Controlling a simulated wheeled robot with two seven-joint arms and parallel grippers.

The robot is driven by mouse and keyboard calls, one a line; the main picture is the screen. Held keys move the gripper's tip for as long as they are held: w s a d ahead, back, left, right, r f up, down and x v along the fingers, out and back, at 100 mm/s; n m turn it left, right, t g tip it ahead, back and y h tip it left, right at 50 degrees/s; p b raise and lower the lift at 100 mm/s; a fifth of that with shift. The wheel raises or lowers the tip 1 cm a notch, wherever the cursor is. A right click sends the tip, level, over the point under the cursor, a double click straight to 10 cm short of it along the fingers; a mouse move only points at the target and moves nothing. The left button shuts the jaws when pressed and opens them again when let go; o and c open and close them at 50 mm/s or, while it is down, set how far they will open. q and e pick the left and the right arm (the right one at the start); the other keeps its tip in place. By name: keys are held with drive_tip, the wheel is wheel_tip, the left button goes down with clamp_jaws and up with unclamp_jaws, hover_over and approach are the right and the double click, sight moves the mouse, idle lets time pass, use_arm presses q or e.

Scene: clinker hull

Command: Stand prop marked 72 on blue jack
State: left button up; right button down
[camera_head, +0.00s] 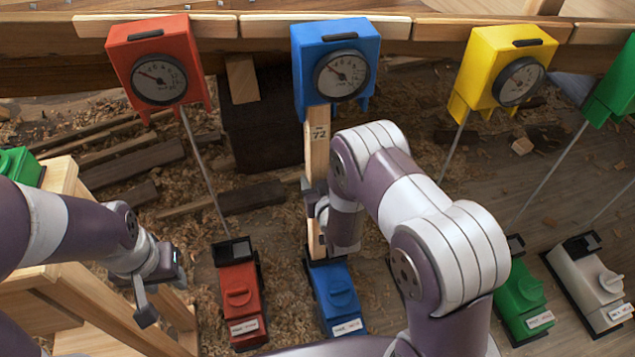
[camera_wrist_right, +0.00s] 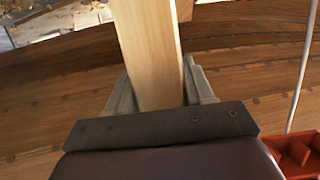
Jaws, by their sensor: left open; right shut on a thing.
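The pale wooden prop marked 72 (camera_head: 318,150) stands near upright, its top at the underside of the blue gauge box (camera_head: 335,60). Its lower end meets the back of the blue jack (camera_head: 337,298); whether it rests there or hovers just above, I cannot tell. My right gripper (camera_head: 314,197) is shut on the prop around its middle; my forearm hides part of the area beside it. In the right wrist view the prop (camera_wrist_right: 150,55) runs up between the two jaws. My left gripper (camera_head: 163,288) is open and empty at the lower left, apart from the prop.
A red jack (camera_head: 238,300) stands left of the blue one; green (camera_head: 522,297) and white (camera_head: 590,280) jacks stand right. Red (camera_head: 155,65) and yellow (camera_head: 500,65) gauge boxes hang on the hull, with thin rods below. A wooden trestle (camera_head: 95,300) is near my left arm.

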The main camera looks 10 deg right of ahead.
drive_tip(key=shift+f+b, duration=0.3)
idle(0.6)
drive_tip(key=shift+w, duration=0.15)
idle(0.5)
drive_tip(key=shift+c, duration=1.7)
unclamp_jaws()
drive_tip(key=p+v, duration=0.4)
drive_tip(key=v, duration=0.8)
drive_tip(key=shift+s, duration=0.35)
drive_tip(key=shift+r, duration=0.1)
